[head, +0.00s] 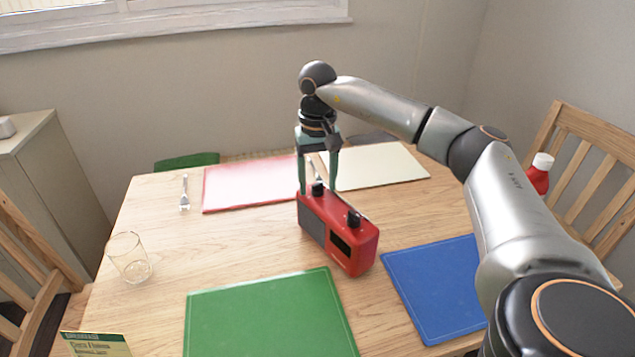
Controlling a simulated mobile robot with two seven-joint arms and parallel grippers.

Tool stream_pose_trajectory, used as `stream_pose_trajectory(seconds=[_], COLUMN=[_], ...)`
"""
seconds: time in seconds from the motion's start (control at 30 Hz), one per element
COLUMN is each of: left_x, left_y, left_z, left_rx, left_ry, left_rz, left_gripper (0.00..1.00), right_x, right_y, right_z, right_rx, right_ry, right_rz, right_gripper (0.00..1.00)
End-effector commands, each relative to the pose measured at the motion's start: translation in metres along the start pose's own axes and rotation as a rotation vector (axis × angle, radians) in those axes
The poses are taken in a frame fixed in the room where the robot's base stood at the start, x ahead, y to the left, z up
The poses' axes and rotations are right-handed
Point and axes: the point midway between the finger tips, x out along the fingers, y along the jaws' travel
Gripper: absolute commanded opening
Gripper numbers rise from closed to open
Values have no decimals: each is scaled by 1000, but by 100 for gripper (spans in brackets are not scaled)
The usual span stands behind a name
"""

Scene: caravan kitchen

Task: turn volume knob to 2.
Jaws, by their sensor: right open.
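A red radio (357,237) stands upright on the wooden table, with a dark speaker side and a small dark display on its front. Two black knobs sit on its top: one at the far left end (318,188) and one nearer the right end (353,219). I cannot read which is the volume knob or any numbers. My right gripper (318,188) points down over the far left knob, open, with its fingers on either side of it. Whether the fingers touch the knob cannot be told. My left gripper is not in view.
Placemats lie on the table (160,235): green (265,315), blue (437,287), red (250,183) and cream (375,167). A glass (128,258) stands at left, near a fork (184,193). A red bottle with a white cap (538,175) is at right. Wooden chairs flank the table.

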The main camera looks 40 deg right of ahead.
Motion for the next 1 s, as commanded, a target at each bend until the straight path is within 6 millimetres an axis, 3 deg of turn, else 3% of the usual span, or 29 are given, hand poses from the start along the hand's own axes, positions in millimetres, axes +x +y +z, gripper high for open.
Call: stream_pose_trajectory(seconds=[0.23,0.8,1.0], left_x=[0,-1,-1], left_y=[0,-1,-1], left_z=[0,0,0], left_rx=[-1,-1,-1], left_ry=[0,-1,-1], left_rz=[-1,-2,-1], left_gripper=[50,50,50], right_x=[1,1,1], right_y=[0,0,0], right_z=[0,0,0], right_rx=[0,0,0], right_ry=[0,-1,-1], right_rz=[0,1,1], right_gripper=[66,3,0])
